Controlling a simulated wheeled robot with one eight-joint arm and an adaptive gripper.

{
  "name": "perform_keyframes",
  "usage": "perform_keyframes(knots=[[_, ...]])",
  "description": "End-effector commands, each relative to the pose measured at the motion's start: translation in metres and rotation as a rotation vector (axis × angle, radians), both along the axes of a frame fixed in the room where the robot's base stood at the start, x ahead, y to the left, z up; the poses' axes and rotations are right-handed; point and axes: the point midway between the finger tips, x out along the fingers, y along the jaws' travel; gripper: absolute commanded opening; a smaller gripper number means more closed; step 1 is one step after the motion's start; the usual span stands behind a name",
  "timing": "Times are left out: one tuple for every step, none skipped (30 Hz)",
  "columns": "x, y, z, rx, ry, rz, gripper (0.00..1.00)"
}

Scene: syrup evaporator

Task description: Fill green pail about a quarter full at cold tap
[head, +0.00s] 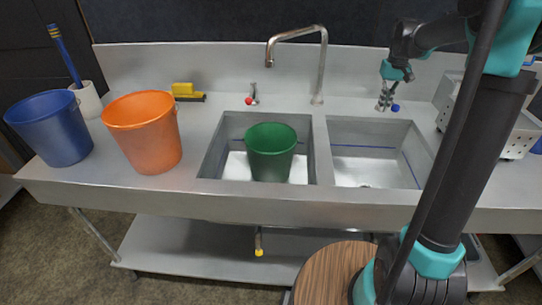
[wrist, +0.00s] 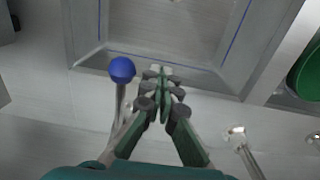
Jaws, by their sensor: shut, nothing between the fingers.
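The green pail (head: 270,153) stands upright in the left basin, below the spout (head: 297,33). Its inside is dark and I cannot tell a water level. I see no stream from the spout. A blue-knobbed tap lever (head: 395,107) stands behind the right basin; its blue ball also shows in the wrist view (wrist: 122,69). My gripper (head: 383,106) is shut and empty, close beside the blue knob. In the wrist view its closed fingertips (wrist: 160,80) are right of the ball and stem; I cannot tell whether they touch. The pail (wrist: 308,72) shows partly at the right edge there.
A red-knobbed lever (head: 249,100) stands behind the left basin. The right basin (head: 365,165) is empty. A perforated metal box (head: 520,140) stands at right.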

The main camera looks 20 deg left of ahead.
Motion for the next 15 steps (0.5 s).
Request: perform_keyframes(knots=[[0.001, -0.002, 0.0, 0.0, 0.0, -0.001, 0.0], [0.001, -0.002, 0.0, 0.0, 0.0, -0.001, 0.0], [0.001, -0.003, 0.0, 0.0, 0.0, -0.001, 0.0], [0.002, -0.004, 0.0, 0.0, 0.0, -0.001, 0.0], [0.002, -0.005, 0.0, 0.0, 0.0, -0.001, 0.0], [0.002, -0.006, 0.0, 0.0, 0.0, -0.001, 0.0], [0.003, -0.006, 0.0, 0.0, 0.0, -0.001, 0.0], [0.003, -0.007, 0.0, 0.0, 0.0, -0.001, 0.0], [0.003, -0.008, 0.0, 0.0, 0.0, -0.001, 0.0], [0.004, -0.009, 0.0, 0.0, 0.0, -0.001, 0.0], [0.004, -0.01, 0.0, 0.0, 0.0, -0.001, 0.0], [0.004, -0.011, 0.0, 0.0, 0.0, 0.0, 0.0], [0.005, -0.011, 0.0, 0.0, 0.0, 0.0, 0.0], [0.005, -0.012, 0.0, 0.0, 0.0, 0.0, 0.0], [0.005, -0.013, 0.0, 0.0, 0.0, 0.0, 0.0]])
